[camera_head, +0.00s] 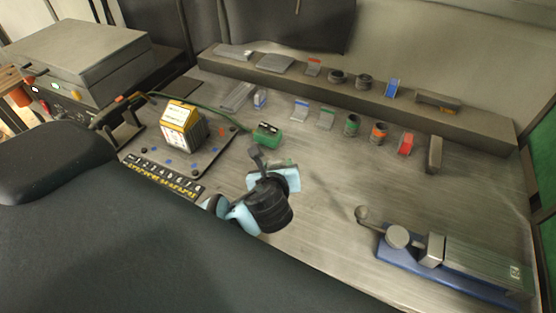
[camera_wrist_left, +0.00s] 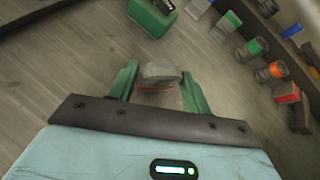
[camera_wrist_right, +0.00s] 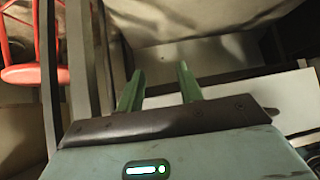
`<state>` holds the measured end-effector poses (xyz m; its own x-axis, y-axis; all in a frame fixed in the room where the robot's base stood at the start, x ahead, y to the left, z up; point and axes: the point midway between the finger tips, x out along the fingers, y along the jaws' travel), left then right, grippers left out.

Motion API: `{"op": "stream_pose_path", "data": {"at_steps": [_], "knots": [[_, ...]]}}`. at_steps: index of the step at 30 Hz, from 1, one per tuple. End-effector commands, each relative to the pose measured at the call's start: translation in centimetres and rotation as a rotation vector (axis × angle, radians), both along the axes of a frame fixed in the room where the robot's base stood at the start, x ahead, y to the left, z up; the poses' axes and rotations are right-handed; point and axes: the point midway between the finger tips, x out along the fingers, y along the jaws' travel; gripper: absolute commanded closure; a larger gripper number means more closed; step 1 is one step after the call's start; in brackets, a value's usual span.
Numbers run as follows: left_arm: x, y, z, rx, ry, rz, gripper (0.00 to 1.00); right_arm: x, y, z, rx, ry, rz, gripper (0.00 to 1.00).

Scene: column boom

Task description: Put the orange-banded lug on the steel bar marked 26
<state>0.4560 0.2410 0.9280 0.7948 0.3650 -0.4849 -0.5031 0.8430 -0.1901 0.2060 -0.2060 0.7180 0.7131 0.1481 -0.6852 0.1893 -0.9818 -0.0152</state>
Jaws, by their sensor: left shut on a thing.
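My left gripper (camera_head: 286,168) is over the middle of the bench, just in front of the small green box (camera_head: 267,133). In the left wrist view its green fingers are shut on a small grey lug (camera_wrist_left: 160,76), with a thin orange-red strip at its lower edge. The head view hides the lug behind the gripper. I cannot read the number 26 anywhere, so I cannot tell which bar is the marked one. My right gripper (camera_wrist_right: 157,88) is open and empty in the right wrist view. It does not show in the head view.
Several colour-banded pieces stand on the bench, including an orange-banded cylinder (camera_head: 379,134) and a red one (camera_head: 405,144). A grey ledge (camera_head: 480,122) runs along the back. A blue-based tool (camera_head: 400,268) lies at right. A yellow-topped block (camera_head: 183,116) stands at left.

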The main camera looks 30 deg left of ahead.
Motion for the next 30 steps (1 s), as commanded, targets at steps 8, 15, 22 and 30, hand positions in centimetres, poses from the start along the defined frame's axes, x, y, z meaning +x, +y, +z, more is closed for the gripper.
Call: {"op": "stream_pose_path", "data": {"at_steps": [8, 15, 22, 30], "knots": [[-0.24, -0.21, -0.45, -0.001, 0.002, 0.0, 1.0, -0.47, 0.35, -0.27, 0.009, 0.012, -0.003, 0.64], [-0.24, -0.19, -0.59, -0.001, 0.002, 0.0, 0.38, -0.43, 0.33, -0.19, 0.007, 0.011, -0.003, 0.64], [-0.22, -0.18, -0.58, -0.001, 0.002, 0.0, 0.29, -0.45, 0.29, -0.25, 0.007, 0.012, -0.003, 0.64], [-0.89, -0.54, 0.11, -0.002, 0.0, -0.001, 0.29, -0.4, 0.18, -0.25, 0.004, 0.011, -0.001, 0.64]]}}
